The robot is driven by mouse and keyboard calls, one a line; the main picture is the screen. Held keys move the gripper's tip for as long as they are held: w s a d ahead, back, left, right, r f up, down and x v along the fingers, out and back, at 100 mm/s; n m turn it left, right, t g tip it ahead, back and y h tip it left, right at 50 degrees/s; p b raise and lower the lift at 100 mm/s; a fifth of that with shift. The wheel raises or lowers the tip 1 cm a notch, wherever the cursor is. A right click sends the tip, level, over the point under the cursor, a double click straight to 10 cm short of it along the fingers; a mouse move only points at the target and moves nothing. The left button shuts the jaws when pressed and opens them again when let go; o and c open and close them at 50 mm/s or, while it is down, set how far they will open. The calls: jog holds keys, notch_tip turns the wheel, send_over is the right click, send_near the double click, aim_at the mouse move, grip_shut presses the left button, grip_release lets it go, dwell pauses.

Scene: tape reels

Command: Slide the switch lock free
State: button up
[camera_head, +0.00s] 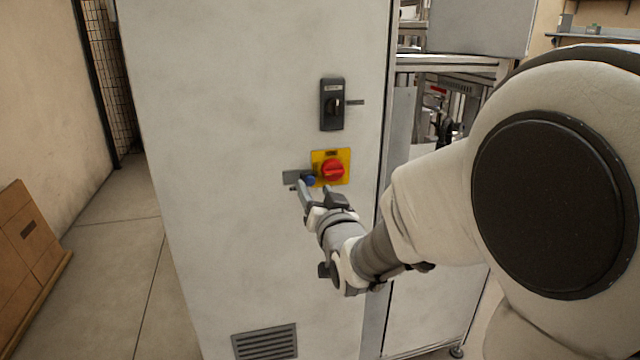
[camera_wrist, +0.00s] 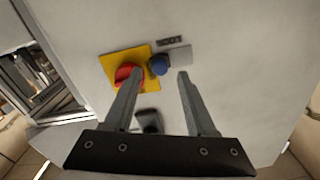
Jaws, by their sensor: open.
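The knob overlaps the plate's edge, next to a grey plate (camera_head: 291,177). In the wrist view the blue knob (camera_wrist: 158,66) is right of the red switch (camera_wrist: 125,73). My gripper (camera_head: 313,188) is open at the cabinet front. In the wrist view its fingertips (camera_wrist: 160,73) appear on either side of the knob, one overlapping the red switch. I cannot tell whether either finger touches anything.
The switch is on a tall light-grey cabinet (camera_head: 240,120). A black handle unit (camera_head: 332,105) is mounted above it, and a vent (camera_head: 265,342) is low down. Machine framing stands to the right. A brown box (camera_head: 28,235) is at the left, with clear floor (camera_head: 125,250) beside it.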

aim_at(309, 179)
jog(key=shift+x, duration=1.05)
grip_shut()
dwell(0.7)
